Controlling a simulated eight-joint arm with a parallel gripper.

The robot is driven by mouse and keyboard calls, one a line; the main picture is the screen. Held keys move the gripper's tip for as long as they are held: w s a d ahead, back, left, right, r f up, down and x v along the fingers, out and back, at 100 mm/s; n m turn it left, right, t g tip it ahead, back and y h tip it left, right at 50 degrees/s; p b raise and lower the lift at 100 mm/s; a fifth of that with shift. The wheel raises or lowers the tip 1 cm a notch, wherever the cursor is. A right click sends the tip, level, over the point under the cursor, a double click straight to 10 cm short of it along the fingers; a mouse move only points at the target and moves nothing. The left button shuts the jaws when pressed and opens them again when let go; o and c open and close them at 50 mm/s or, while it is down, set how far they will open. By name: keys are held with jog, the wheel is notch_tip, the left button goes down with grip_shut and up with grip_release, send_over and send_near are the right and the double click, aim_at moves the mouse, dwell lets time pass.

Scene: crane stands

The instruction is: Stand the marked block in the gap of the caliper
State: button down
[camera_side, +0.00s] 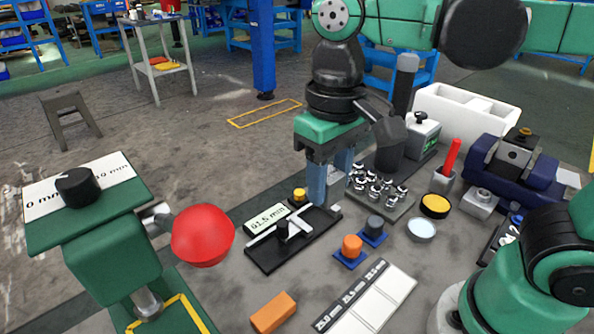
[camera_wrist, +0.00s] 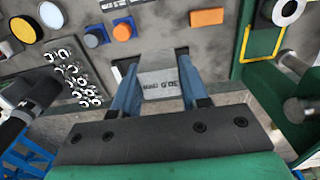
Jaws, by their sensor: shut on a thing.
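My gripper (camera_side: 330,190) is in the middle of the side view, fingers down, shut on the marked block. In the wrist view the grey block (camera_wrist: 160,84) sits between the two fingers, with upside-down lettering that seems to read 30.0 mm. In the side view the fingers mostly hide the block. What looks like the caliper (camera_side: 266,258) is a low black base with pale bars and a dark knob, beside a 61.5 mm readout (camera_side: 266,219). My fingertips are near its far right end; I cannot tell whether the block touches it.
A green stand with a red ball (camera_side: 203,236) is at the left front. An orange block (camera_side: 273,312) and a white labelled card (camera_side: 370,305) lie in front. Orange (camera_side: 352,246) and grey (camera_side: 375,224) knobs and a tray of metal pieces (camera_side: 391,213) crowd the right.

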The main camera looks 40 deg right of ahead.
aim_at(320, 283)
notch_tip(320, 283, down, 17)
jog(key=shift+f, duration=0.2)
dwell(0.6)
jog(key=shift+f, duration=0.2)
jog(key=shift+c, duration=2.2)
grip_release()
